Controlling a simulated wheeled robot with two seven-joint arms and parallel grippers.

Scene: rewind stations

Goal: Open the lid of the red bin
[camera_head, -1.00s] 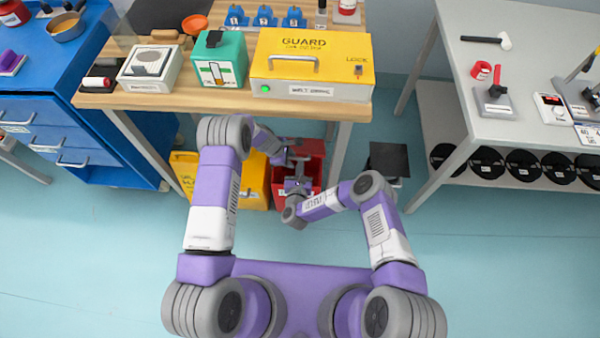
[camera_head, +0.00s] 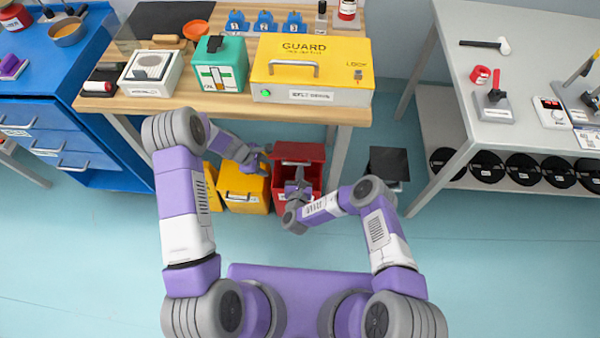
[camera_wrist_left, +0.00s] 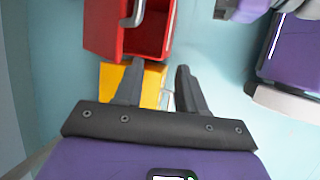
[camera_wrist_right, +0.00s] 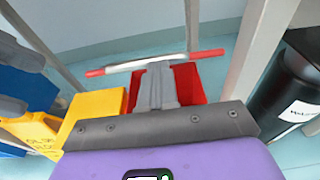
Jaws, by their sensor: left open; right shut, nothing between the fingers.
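The red bin (camera_head: 284,195) stands on the floor under the wooden table's front edge. Its lid (camera_head: 300,153) is raised, with a dark gap below it; I cannot tell its exact angle. The left wrist view shows the bin's red inside (camera_wrist_left: 152,38) and a metal handle (camera_wrist_left: 133,12). My left gripper (camera_head: 263,156) is open and empty, left of the lid, above the yellow bin. My right gripper (camera_head: 298,178) is shut and empty at the bin's opening, below the lid. In the right wrist view the lid's edge (camera_wrist_right: 208,53) lies just beyond the fingers.
A yellow bin (camera_head: 243,191) stands close left of the red one, and a black bin (camera_head: 388,163) stands to the right. The table (camera_head: 225,108) with a yellow guard box (camera_head: 312,68) overhangs the bins. Table legs flank them. The floor in front is clear.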

